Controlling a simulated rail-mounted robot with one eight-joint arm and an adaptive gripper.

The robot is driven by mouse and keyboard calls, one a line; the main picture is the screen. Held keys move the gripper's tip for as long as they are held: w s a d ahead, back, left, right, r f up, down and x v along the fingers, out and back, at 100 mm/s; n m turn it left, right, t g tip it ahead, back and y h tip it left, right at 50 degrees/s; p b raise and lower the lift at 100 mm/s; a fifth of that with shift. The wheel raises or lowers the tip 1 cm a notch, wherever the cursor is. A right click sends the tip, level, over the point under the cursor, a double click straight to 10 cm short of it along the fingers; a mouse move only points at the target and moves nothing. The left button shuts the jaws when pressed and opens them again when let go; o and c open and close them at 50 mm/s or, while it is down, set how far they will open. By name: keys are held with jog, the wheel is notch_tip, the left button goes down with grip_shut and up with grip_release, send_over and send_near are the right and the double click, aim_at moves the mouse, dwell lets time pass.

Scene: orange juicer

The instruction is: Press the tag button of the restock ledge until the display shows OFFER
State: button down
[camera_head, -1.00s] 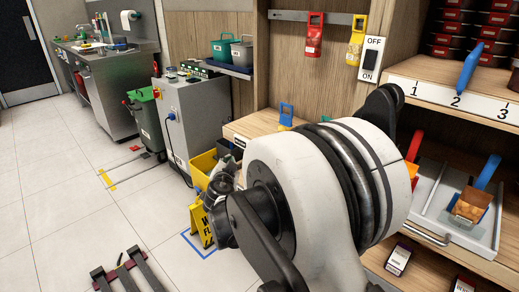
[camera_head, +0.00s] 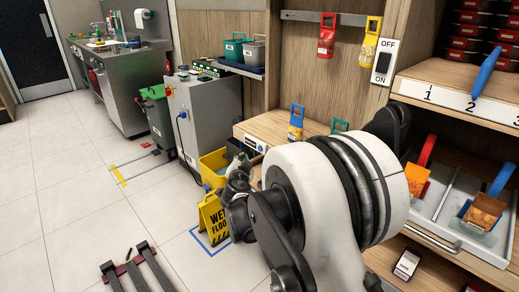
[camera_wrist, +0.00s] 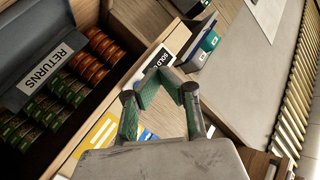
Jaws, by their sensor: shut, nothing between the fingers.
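The restock ledge (camera_head: 272,124) is a wooden shelf left of centre in the head view, with a small dark-and-white front panel (camera_head: 250,143) whose text is too small to read. In the wrist view a white sign (camera_wrist: 151,66) reads "SOLD O", its end covered by my finger. I cannot make out a tag button. My gripper (camera_wrist: 171,79) is shut and empty, its tips close to the sign in the picture; I cannot tell whether they touch. In the head view my arm hides part of the ledge, and the fingertips are not clear.
A blue pouch (camera_head: 296,122) stands on the ledge, with a green handle beside it. A yellow bin (camera_head: 213,163) and a yellow wet-floor sign (camera_head: 213,219) stand below. Floor at left is mostly open.

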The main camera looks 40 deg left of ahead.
jog(key=shift+w+d, duration=0.25)
jog(key=shift+w, duration=0.95)
jog(key=shift+w+d, duration=0.2)
jog(key=shift+w, duration=1)
jog(key=shift+w, duration=0.15)
jog(key=shift+w+d+b, duration=0.15)
jog(key=shift+w+b, duration=0.1)
jog(key=shift+b, duration=0.1)
jog(key=shift+w, duration=0.4)
jog(key=shift+s, duration=0.15)
dwell(0.5)
jog(key=shift+s+b, duration=0.3)
jog(key=shift+s, duration=0.4)
jog(key=shift+s+a+b, duration=0.15)
jog(key=shift+s+a, duration=0.05)
jog(key=shift+s, duration=0.6)
jog(key=shift+s+a+b, duration=0.15)
jog(key=shift+s+a, duration=0.05)
jog(key=shift+s, duration=0.65)
jog(key=shift+s+a+b, duration=0.15)
jog(key=shift+s+a, duration=0.05)
jog(key=shift+s, duration=0.6)
